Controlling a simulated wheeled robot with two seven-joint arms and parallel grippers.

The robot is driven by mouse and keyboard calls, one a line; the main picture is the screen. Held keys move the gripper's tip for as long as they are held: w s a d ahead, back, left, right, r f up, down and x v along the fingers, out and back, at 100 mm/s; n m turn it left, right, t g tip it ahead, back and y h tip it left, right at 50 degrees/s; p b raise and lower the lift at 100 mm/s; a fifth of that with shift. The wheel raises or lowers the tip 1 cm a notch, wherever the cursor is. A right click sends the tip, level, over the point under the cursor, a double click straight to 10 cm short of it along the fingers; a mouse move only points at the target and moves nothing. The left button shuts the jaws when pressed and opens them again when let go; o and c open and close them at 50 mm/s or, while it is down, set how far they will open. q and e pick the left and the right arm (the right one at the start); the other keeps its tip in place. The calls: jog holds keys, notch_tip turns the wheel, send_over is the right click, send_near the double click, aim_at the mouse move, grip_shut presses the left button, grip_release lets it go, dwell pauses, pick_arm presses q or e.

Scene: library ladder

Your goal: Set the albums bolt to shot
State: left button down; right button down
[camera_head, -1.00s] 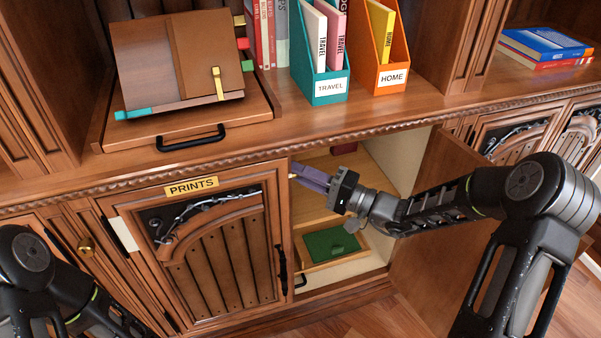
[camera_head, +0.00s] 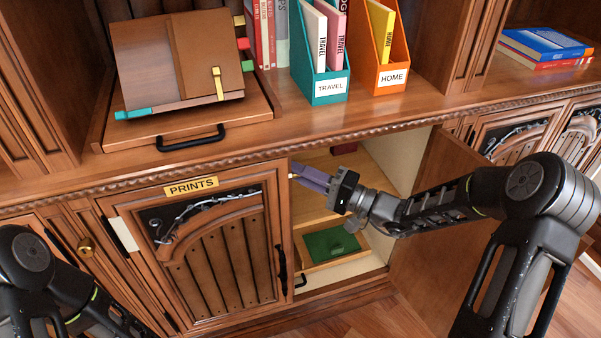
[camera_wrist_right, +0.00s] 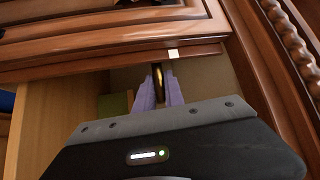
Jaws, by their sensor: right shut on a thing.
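The albums bolt shows as a small brass piece (camera_wrist_right: 158,77) between my right gripper's purple fingers in the right wrist view. My right gripper (camera_head: 300,176) is shut on it at the upper left of the open cabinet bay, near the edge of the PRINTS door (camera_head: 215,250). The fingers hide most of the bolt, so I cannot tell how far it is slid.
The open door (camera_head: 433,240) stands to the right of the bay, behind my right arm. A green item (camera_head: 331,243) lies in a tray low in the bay. Above, the counter holds a book stand (camera_head: 180,60), a teal TRAVEL file (camera_head: 318,87) and an orange HOME file (camera_head: 391,78).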

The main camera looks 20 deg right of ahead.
jog(key=shift+r+p, duration=0.5)
jog(key=shift+r, duration=0.9)
jog(key=shift+w, duration=0.1)
jog(key=c, duration=1.4)
grip_release()
jog(key=shift+c, duration=0.2)
jog(key=shift+f, duration=0.1)
jog(key=v, duration=0.8)
jog(key=shift+p, duration=0.3)
